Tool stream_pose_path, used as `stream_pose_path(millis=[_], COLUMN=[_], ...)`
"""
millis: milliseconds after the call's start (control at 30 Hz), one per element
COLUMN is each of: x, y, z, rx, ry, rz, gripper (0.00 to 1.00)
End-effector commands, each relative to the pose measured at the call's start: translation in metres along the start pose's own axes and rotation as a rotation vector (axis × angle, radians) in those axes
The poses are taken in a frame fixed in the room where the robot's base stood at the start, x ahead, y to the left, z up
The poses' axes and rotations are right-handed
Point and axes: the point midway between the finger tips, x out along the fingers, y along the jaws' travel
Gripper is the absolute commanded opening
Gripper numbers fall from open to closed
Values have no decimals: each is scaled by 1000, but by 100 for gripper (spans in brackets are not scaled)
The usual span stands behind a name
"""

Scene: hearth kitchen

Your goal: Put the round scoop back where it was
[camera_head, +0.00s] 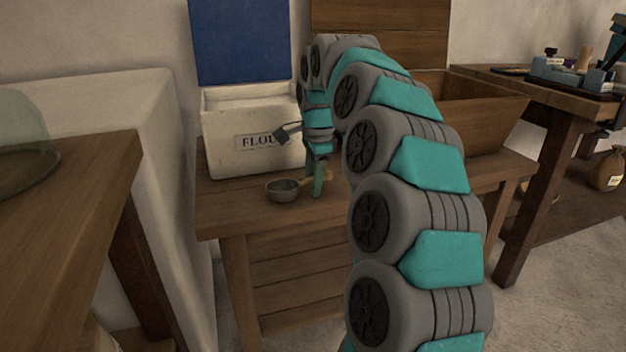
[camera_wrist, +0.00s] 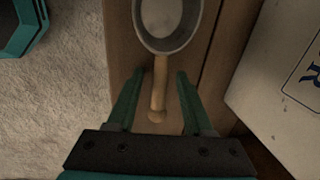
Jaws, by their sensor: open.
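The round scoop (camera_head: 283,190) has a grey metal bowl and a wooden handle, and sits on the low wooden table in front of the flour bin. In the wrist view its bowl (camera_wrist: 168,22) is at the top and its handle (camera_wrist: 159,88) points down between my fingers. My gripper (camera_head: 318,185) is open and points down over the handle. In the wrist view the two fingers of my gripper (camera_wrist: 155,95) stand on either side of the handle, apart from it. The bowl holds something pale or shows a light inside.
The white bin (camera_head: 222,150) labelled FLOUR has its blue lid (camera_head: 237,40) raised and stands close behind the scoop. A wooden trough (camera_head: 490,115) is at the right of the table (camera_head: 225,212). A wooden counter (camera_head: 80,180) is at the left.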

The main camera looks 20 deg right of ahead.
Motion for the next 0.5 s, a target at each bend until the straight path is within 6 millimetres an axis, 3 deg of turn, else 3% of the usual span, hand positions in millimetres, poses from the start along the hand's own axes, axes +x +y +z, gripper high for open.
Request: stream_pose_path(millis=[167, 500], x=[-20, -85], y=[-1, -2], z=[-1, 0], rx=[0, 0], ry=[2, 2], rz=[-1, -3], gripper=[51, 51])
